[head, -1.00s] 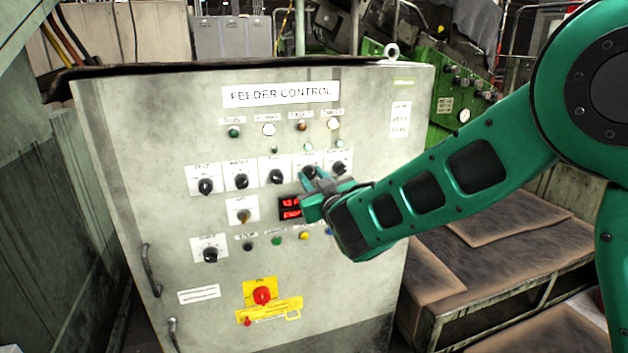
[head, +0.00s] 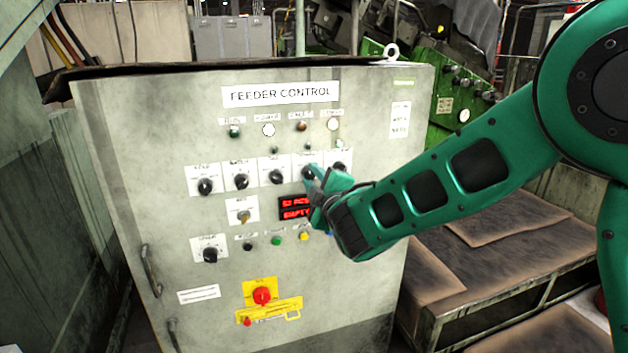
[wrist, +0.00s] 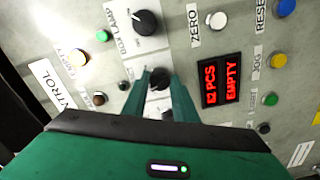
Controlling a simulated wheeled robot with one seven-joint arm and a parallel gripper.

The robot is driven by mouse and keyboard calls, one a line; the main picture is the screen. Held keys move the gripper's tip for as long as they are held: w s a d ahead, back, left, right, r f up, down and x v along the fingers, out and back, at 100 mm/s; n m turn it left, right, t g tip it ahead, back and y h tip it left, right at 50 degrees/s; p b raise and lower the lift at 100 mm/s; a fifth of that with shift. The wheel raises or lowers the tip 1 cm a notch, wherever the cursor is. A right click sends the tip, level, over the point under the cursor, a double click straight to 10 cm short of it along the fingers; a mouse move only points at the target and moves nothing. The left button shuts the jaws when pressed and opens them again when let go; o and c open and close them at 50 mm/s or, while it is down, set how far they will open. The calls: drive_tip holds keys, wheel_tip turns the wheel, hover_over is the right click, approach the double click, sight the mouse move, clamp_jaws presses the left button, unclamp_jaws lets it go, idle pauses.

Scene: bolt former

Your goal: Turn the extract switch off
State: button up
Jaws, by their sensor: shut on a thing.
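The grey panel (head: 120,200) labelled FEEDER CONTROL has a row of black rotary knobs on white plates. My gripper (head: 311,174) is at the fourth knob (head: 308,171) from the left, just above the red display. In the wrist view, the two green fingers of my gripper (wrist: 159,82) are shut on this black knob (wrist: 158,76), one on each side. The plate's writing is too small in the head view and mostly covered in the wrist view, so I cannot read whether it says extract.
The red display (wrist: 222,80) reads 62 PCS, EMPTY. Coloured push buttons (head: 277,240) and a red-yellow isolator (head: 262,295) are lower down.

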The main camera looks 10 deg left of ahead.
drive_tip(key=shift+f+n, duration=0.1)
drive_tip(key=shift+n, duration=2.1)
drive_tip(key=o, duration=1)
drive_tip(key=shift+o, duration=0.2)
drive_tip(key=v, duration=1)
drive_tip(key=shift+s+d, duration=0.2)
drive_tip(key=shift+d, duration=0.05)
